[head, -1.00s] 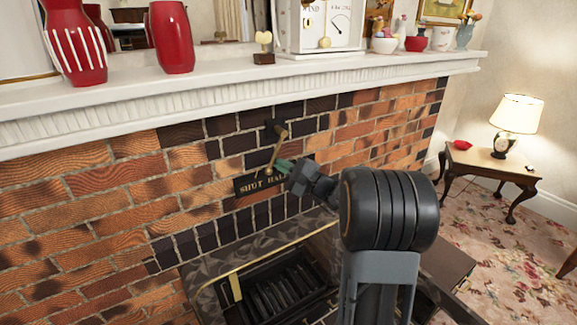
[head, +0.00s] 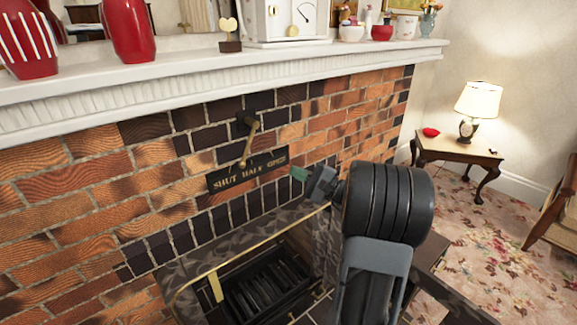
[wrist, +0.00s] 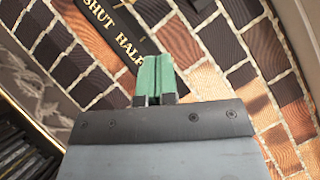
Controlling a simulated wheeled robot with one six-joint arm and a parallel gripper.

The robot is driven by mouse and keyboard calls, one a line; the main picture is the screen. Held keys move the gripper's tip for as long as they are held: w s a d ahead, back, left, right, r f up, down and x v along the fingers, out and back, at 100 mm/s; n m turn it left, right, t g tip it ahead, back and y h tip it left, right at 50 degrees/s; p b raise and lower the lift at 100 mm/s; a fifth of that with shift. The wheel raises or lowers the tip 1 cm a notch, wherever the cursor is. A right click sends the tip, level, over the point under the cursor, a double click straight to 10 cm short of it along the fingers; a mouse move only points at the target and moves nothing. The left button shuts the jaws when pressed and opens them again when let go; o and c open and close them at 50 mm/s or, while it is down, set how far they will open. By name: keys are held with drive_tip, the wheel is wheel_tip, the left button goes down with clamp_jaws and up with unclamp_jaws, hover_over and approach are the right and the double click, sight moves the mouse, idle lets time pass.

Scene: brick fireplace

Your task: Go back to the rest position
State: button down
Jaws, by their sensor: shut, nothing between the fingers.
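My gripper (head: 299,174) is in front of the brick fireplace wall, just right of the black damper plate (head: 248,170) lettered SHUT, HALF, OPEN. Its green fingertips also show in the wrist view (wrist: 155,75), pressed together with nothing between them. The brass damper lever (head: 250,142) hangs from a dark mount above the plate, its lower end over the plate's upper edge. My gripper is apart from the lever. In the wrist view the plate (wrist: 118,35) shows only in part, and the lever is not visible.
A white mantel shelf (head: 200,75) with red vases (head: 128,32) and a white clock (head: 290,20) runs above. The open firebox grate (head: 265,285) lies below. A side table (head: 455,150) with a lit lamp (head: 478,98) stands right. Carpet (head: 470,240) there is clear.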

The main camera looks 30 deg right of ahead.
wheel_tip(320, 180, down, 8)
drive_tip(key=s+a+g+h, duration=0.2)
drive_tip(key=s+a+g, duration=0.1)
drive_tip(key=g, duration=0.3)
drive_tip(key=s+a+n+g+h+p, duration=0.4)
drive_tip(key=s+a+n+g+p, duration=0.15)
drive_tip(key=s+a+g, duration=0.2)
drive_tip(key=s+a+r+n+h+p, duration=0.1)
drive_tip(key=a+r+n+h+p, duration=0.2)
drive_tip(key=r+n+p, duration=0.2)
drive_tip(key=s+a+r+n+h+p, duration=0.2)
drive_tip(key=r+n+p, duration=0.3)
drive_tip(key=r, duration=0.5)
drive_tip(key=shift+s+a+r+h+p, duration=0.3)
drive_tip(key=shift+a+h+p, duration=0.55)
drive_tip(key=shift+p, duration=0.35)
drive_tip(key=shift+d, duration=0.2)
